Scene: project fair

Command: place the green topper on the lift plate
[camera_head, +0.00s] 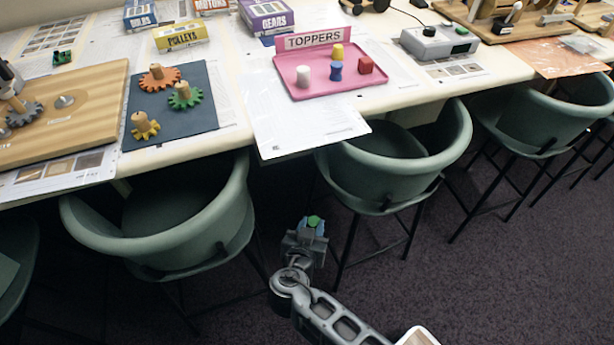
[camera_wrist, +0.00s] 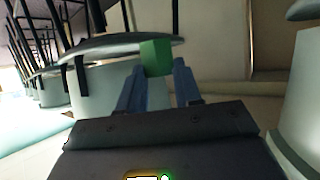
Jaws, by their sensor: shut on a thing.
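My gripper (camera_head: 311,230) is low in front of the table, beside the chairs. It is shut on the green topper (camera_head: 314,220), whose top shows above the fingers. In the wrist view the green topper (camera_wrist: 156,56) sits between the two blue-grey fingertips (camera_wrist: 160,76), its end sticking out past them. I cannot make out a lift plate in either view.
A pink tray (camera_head: 350,94) with white, yellow, blue and red toppers is on the table under a TOPPERS sign (camera_head: 314,38). Green chairs (camera_head: 180,225) (camera_head: 390,165) stand along the table's front edge.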

